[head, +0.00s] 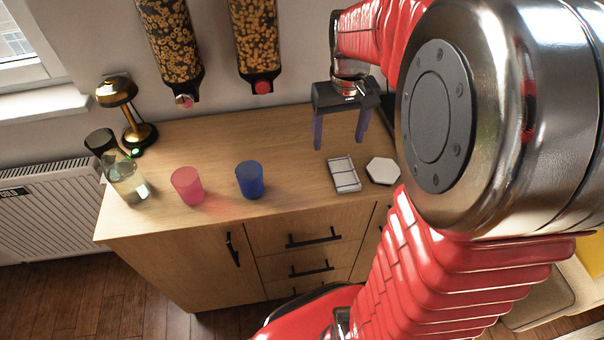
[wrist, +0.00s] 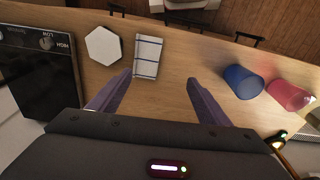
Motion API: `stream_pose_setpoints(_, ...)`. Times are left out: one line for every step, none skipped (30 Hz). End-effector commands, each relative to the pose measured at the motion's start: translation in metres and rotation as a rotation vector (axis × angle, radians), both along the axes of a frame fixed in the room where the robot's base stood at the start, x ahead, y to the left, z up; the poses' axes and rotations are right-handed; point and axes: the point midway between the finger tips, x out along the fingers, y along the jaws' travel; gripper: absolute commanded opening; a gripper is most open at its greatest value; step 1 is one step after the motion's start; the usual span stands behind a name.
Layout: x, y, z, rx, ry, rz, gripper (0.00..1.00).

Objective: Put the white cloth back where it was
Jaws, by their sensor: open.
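The white cloth (head: 344,174) has dark blue lines and lies folded flat on the wooden counter (head: 220,145), between the blue cup and a white hexagonal coaster. It also shows in the wrist view (wrist: 147,56), lying beyond my left fingertip. My gripper (head: 341,145) is open and empty, above the counter and behind the cloth in the head view. In the wrist view its two purple fingers (wrist: 160,80) are spread with bare counter between them. The cloth is apart from the fingers.
The white coaster (head: 383,171) lies just right of the cloth. A blue cup (head: 250,180), a pink cup (head: 187,186), a glass carafe (head: 126,182) and a brass lamp (head: 128,110) stand to the left. Two cereal dispensers (head: 256,45) hang above. A black oven (wrist: 38,70) shows in the wrist view.

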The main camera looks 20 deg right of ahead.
Motion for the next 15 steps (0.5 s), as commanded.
stream_pose_setpoints(-0.004,0.01,0.007,-0.007,-0.02,0.012,0.71)
stream_pose_setpoints(-0.006,0.016,0.011,-0.011,-0.03,0.018,0.71)
stream_pose_setpoints(-0.009,0.022,0.014,-0.014,-0.043,0.025,0.71)
stream_pose_setpoints(-0.011,0.027,0.018,-0.018,-0.052,0.029,0.71)
stream_pose_setpoints(-0.014,0.033,0.02,-0.02,-0.061,0.035,0.71)
stream_pose_setpoints(-0.017,0.039,0.024,-0.023,-0.074,0.042,0.71)
stream_pose_setpoints(-0.02,0.044,0.027,-0.026,-0.085,0.048,0.71)
stream_pose_setpoints(-0.022,0.049,0.029,-0.029,-0.094,0.053,0.71)
stream_pose_setpoints(-0.026,0.055,0.032,-0.031,-0.108,0.06,0.71)
stream_pose_setpoints(-0.028,0.06,0.035,-0.034,-0.119,0.065,0.71)
stream_pose_setpoints(-0.031,0.064,0.037,-0.035,-0.128,0.07,0.71)
stream_pose_setpoints(-0.035,0.07,0.039,-0.038,-0.141,0.077,0.71)
stream_pose_setpoints(-0.038,0.075,0.042,-0.039,-0.151,0.082,0.71)
stream_pose_setpoints(-0.041,0.079,0.043,-0.041,-0.161,0.088,0.71)
stream_pose_setpoints(-0.046,0.085,0.046,-0.042,-0.174,0.095,0.71)
